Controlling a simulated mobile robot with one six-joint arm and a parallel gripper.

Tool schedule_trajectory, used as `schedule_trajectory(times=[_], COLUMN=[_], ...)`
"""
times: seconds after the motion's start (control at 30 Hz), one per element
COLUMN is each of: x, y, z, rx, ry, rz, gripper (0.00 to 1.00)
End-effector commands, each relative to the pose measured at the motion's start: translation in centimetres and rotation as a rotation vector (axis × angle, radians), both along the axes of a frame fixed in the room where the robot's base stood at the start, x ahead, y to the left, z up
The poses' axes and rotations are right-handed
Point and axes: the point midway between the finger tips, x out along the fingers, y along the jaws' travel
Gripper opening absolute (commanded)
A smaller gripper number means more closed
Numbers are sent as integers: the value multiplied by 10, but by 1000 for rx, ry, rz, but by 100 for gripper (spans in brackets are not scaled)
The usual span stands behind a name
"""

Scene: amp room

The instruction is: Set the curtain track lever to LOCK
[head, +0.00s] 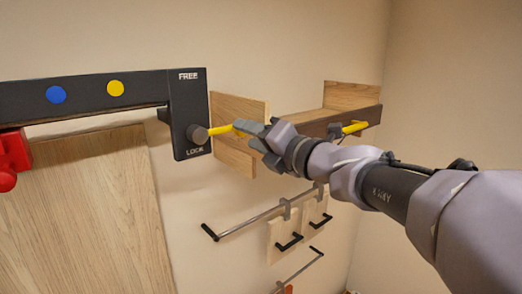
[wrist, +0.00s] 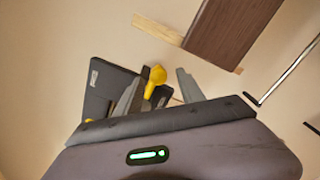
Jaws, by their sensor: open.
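The plate is marked FREE at the top and LOCK at the bottom. The lever points right and slightly up from the knob. My gripper (head: 253,133) is at the lever's outer end. In the wrist view, the lever's yellow end (wrist: 156,76) shows between the two spread fingers of my gripper (wrist: 159,82). The fingers look apart; contact with the lever cannot be told.
A wooden shelf (head: 352,97) with another yellow handle (head: 355,127) is behind and right of my gripper. Below are a metal rail (head: 250,222) and hanging wooden panels (head: 283,236). A red part (head: 14,155) hangs at the far left, beside a large wooden panel (head: 95,215).

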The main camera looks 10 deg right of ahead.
Motion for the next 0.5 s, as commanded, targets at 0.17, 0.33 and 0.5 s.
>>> schedule_trajectory(times=[0.17, 0.33, 0.5], x=[-44, -84, -104], y=[-30, -56, -69], z=[-2, -2, -2], rx=[-1, -2, -3], ry=[-2, 0, 2], rz=[-4, -5, -1], gripper=[46, 46, 46])
